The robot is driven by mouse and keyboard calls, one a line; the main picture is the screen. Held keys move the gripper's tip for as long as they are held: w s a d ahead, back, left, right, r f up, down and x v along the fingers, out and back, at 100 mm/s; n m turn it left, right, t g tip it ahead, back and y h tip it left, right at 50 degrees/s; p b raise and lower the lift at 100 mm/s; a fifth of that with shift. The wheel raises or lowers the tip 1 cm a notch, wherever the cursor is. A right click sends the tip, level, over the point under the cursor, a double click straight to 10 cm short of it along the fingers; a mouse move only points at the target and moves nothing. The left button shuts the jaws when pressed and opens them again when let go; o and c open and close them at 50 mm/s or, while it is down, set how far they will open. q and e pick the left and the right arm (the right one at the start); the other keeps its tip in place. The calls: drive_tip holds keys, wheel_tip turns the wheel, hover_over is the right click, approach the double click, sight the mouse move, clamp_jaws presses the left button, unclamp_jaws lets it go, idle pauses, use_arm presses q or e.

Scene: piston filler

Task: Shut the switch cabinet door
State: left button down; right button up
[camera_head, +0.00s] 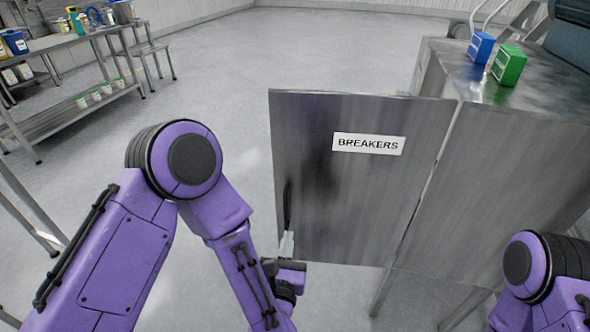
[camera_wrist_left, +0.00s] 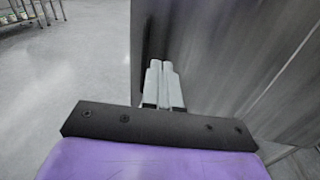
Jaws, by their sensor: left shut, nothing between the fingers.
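The switch cabinet door (camera_head: 310,190) is a grey metal panel with a "BREAKERS" label (camera_head: 369,144). It stands open, jutting left from the near corner of the steel cabinet (camera_head: 515,185), its labelled face toward me. A dark handle (camera_head: 287,208) runs along its free left edge. My left gripper (camera_head: 287,244) is shut and empty at the lower part of that edge, just below the handle. In the left wrist view its closed fingers (camera_wrist_left: 160,68) point along the door's face (camera_wrist_left: 205,60); whether they touch it I cannot tell. My right gripper is out of view.
A blue box (camera_head: 480,47) and a green box (camera_head: 508,66) stand on the cabinet top. A steel table (camera_head: 75,42) with bottles and containers is at the far left, beside a small bench (camera_head: 150,48). The floor behind and left of the door is clear.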

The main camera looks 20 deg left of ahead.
sight(296, 188)
use_arm(q)
drive_tip(key=shift+n, duration=0.3)
drive_tip(key=w+p, duration=0.1)
drive_tip(key=w, duration=0.3)
drive_tip(key=w+a+p, duration=0.1)
drive_tip(key=w, duration=0.3)
drive_tip(key=w+p, duration=0.1)
drive_tip(key=w, duration=0.4)
drive_tip(key=shift+a+r, duration=0.35)
drive_tip(key=shift+a, duration=0.05)
drive_tip(key=shift+w+a+f, duration=0.1)
drive_tip(key=shift+w, duration=0.45)
